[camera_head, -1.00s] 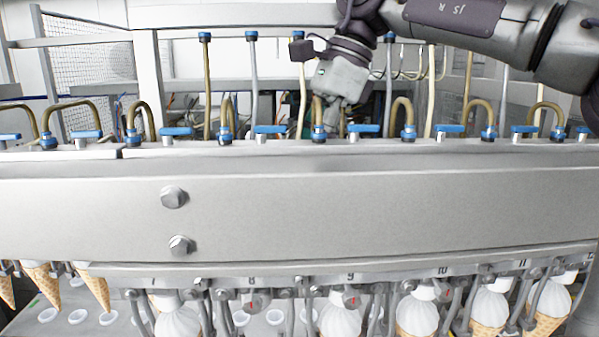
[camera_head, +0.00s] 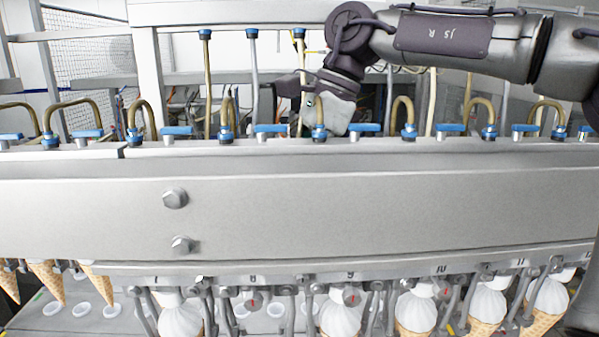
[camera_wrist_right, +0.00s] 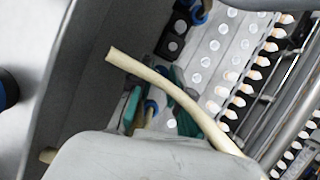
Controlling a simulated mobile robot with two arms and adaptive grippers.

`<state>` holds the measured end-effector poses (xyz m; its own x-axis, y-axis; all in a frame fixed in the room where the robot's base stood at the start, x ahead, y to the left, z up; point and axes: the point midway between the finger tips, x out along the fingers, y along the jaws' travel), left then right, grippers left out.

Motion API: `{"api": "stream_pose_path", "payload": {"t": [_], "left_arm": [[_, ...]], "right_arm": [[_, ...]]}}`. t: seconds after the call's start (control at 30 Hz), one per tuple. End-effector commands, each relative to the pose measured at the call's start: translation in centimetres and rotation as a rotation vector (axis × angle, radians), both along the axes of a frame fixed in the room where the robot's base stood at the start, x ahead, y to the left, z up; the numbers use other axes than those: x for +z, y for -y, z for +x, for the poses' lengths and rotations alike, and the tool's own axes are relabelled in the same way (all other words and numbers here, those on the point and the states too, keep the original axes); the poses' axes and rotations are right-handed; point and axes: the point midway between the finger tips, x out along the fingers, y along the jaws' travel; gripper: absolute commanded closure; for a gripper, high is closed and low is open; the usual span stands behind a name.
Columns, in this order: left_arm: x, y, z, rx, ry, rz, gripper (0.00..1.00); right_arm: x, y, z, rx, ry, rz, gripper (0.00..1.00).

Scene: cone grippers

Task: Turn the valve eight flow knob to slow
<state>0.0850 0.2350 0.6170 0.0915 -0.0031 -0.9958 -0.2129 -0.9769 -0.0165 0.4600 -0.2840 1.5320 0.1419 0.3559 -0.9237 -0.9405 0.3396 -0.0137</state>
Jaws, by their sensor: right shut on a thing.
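The number 8 label (camera_head: 252,276) is on the lower rail, with a grey round part with a red mark (camera_head: 253,300) below it. A blue-handled valve (camera_head: 270,130) stands on the beam's top edge roughly above that label. I cannot tell which part is the flow knob. My right gripper (camera_head: 330,128) reaches down behind the beam near a blue hose fitting (camera_head: 320,135); its fingertips are hidden there. In the right wrist view its teal fingertips (camera_wrist_right: 153,108) are shut around a small blue-ringed part (camera_wrist_right: 151,107). My left gripper is not in view.
The wide metal beam (camera_head: 300,205) crosses the view, with more blue valves and curved brass hoses along its top. Ice cream cones (camera_head: 415,313) hang below. A pale hose (camera_wrist_right: 175,92) crosses close to my gripper in the right wrist view.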

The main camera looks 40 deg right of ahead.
Motion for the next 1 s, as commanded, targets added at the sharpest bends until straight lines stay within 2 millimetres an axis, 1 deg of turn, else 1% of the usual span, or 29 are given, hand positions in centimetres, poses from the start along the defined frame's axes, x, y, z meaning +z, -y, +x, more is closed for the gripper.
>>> {"api": "stream_pose_path", "payload": {"t": [0.07,0.17,0.3,0.43,0.73,0.77,0.8,0.9,1.0], "left_arm": [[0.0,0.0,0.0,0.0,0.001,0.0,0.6],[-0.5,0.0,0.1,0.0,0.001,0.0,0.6],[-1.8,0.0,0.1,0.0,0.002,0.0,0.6],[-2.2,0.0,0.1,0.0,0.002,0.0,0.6],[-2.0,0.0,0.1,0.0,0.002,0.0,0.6],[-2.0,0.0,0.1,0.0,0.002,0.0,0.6],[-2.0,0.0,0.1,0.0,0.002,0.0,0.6],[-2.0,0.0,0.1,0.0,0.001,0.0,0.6],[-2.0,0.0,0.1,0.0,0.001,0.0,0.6]], "right_arm": [[0.0,0.0,0.0,-0.001,0.002,-0.001,1.0],[-0.2,0.0,0.0,-0.037,0.003,-0.002,1.0],[-0.3,-0.1,-0.1,-0.165,0.003,-0.003,1.0],[-0.1,-0.1,-0.2,-0.25,0.003,-0.002,1.0],[0.1,-0.1,-0.2,-0.266,0.001,0.0,1.0],[0.1,-0.1,-0.1,-0.265,0.001,0.0,0.79],[0.1,-0.1,-0.2,-0.264,0.001,0.0,0.72],[0.1,-0.1,-0.2,-0.264,0.001,0.0,0.57],[0.1,-0.1,-0.2,-0.264,0.001,0.0,0.57]]}}
